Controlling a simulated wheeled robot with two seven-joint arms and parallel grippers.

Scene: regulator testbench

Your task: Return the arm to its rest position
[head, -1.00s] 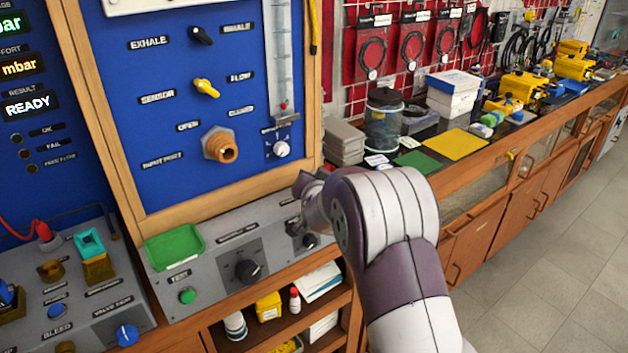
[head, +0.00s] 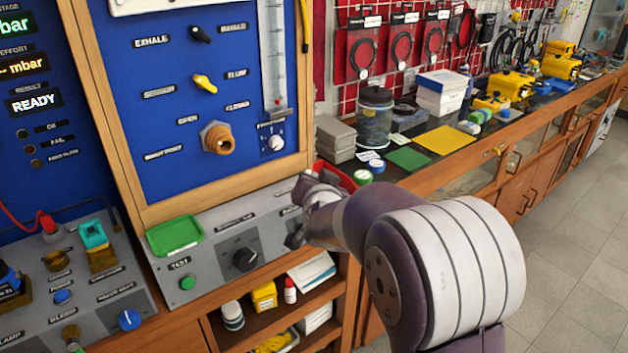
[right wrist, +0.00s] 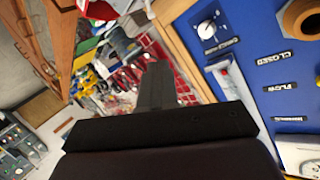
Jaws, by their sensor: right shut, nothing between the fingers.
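My right arm comes in from the lower right of the head view, with its large white and purple elbow close to the camera. The hand end is in front of the right end of the grey control console (head: 222,262), below the blue test panel (head: 172,110). The right gripper shows in the right wrist view (right wrist: 155,88) as dark fingers together, shut and empty. In the head view its fingertips are largely hidden by the hand. My left gripper is in neither current view.
A red tray (head: 340,177) lies just behind the hand. The bench to the right holds a jar (head: 374,115), boxes and mats. Open floor (head: 575,235) lies at the right.

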